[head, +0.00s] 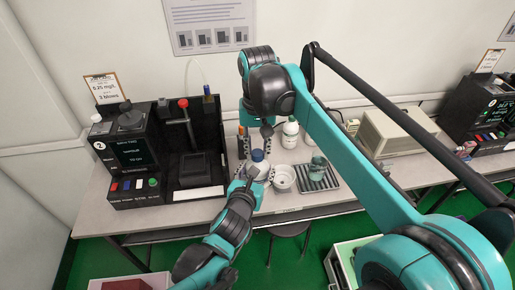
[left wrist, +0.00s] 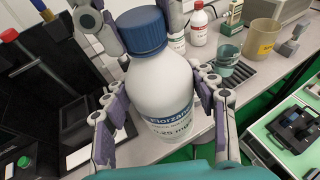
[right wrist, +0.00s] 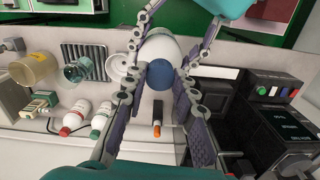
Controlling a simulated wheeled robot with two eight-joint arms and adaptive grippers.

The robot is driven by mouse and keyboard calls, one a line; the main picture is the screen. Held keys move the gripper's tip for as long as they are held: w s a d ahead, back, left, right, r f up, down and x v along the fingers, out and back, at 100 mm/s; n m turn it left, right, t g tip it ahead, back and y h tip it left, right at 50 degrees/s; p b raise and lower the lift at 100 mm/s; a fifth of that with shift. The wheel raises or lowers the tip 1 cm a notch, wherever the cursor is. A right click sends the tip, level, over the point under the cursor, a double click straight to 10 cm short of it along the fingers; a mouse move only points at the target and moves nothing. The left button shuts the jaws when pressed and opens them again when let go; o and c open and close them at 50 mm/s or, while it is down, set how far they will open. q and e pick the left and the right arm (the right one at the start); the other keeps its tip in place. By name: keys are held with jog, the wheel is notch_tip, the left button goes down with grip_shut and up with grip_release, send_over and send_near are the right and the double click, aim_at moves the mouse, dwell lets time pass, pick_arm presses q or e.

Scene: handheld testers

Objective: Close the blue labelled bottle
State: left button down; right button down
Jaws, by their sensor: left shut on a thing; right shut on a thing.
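The white bottle (left wrist: 160,85) with blue label print stands upright between the fingers of my left gripper (left wrist: 158,108), which is shut on its body. The blue cap (left wrist: 142,31) sits at the bottle's top, apparently straight; whether it is fully seated cannot be told. My right gripper (right wrist: 160,76) comes from above, its fingers on both sides of the blue cap, which also shows in the right wrist view (right wrist: 160,71), and is shut on it. In the head view the bottle and cap (head: 257,155) are small and partly hidden by both grippers.
A white bowl (head: 284,178) and a dark rack with a green-tinted beaker (head: 318,165) stand to the right. White bottles, one red-capped (left wrist: 199,22), stand behind. A black tester (head: 130,155) is at left. The table's front edge is close.

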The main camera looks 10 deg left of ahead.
jog(key=shift+m, duration=0.9)
jog(key=c, duration=1.2)
grip_release()
jog(key=shift+r, duration=2.25)
jog(key=shift+c, duration=0.5)
jog(key=r+n, duration=0.1)
jog(key=n, duration=0.2)
jog(key=shift+r, duration=0.2)
notch_tip(320, 180, up, 2)
jog(key=n, duration=0.4)
jog(key=shift+n, duration=0.4)
